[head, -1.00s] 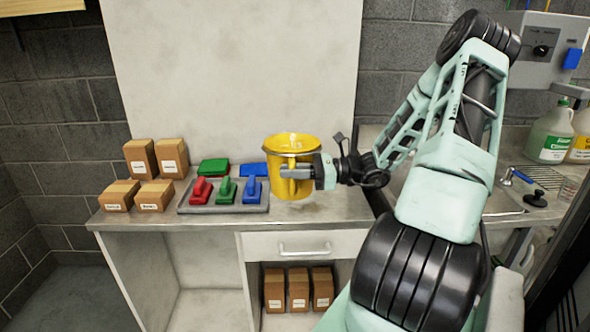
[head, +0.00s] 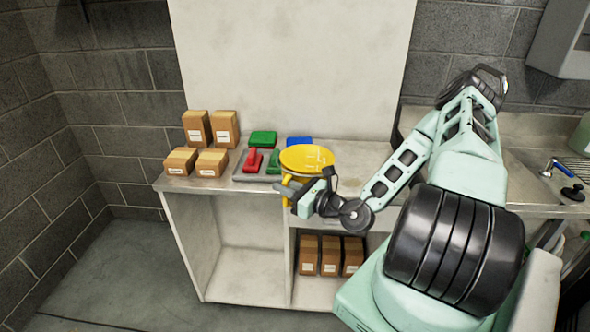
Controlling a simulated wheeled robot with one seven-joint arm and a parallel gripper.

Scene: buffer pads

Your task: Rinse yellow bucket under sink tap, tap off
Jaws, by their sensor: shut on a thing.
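The yellow bucket (head: 308,158) is at the front edge of the steel counter, partly hidden by my gripper. My gripper (head: 287,194) is shut on the bucket's near side, at its handle. At the right is the sink counter with a blue-handled tap (head: 558,168). The spout and basin are mostly out of view, and whether water runs cannot be told.
Red and green pad holders (head: 253,161) sit on a grey tray left of the bucket. Several cardboard boxes (head: 211,162) stand at the counter's left end, with more on the shelf below (head: 331,255). A green-labelled jug (head: 583,138) is cut off at the right edge.

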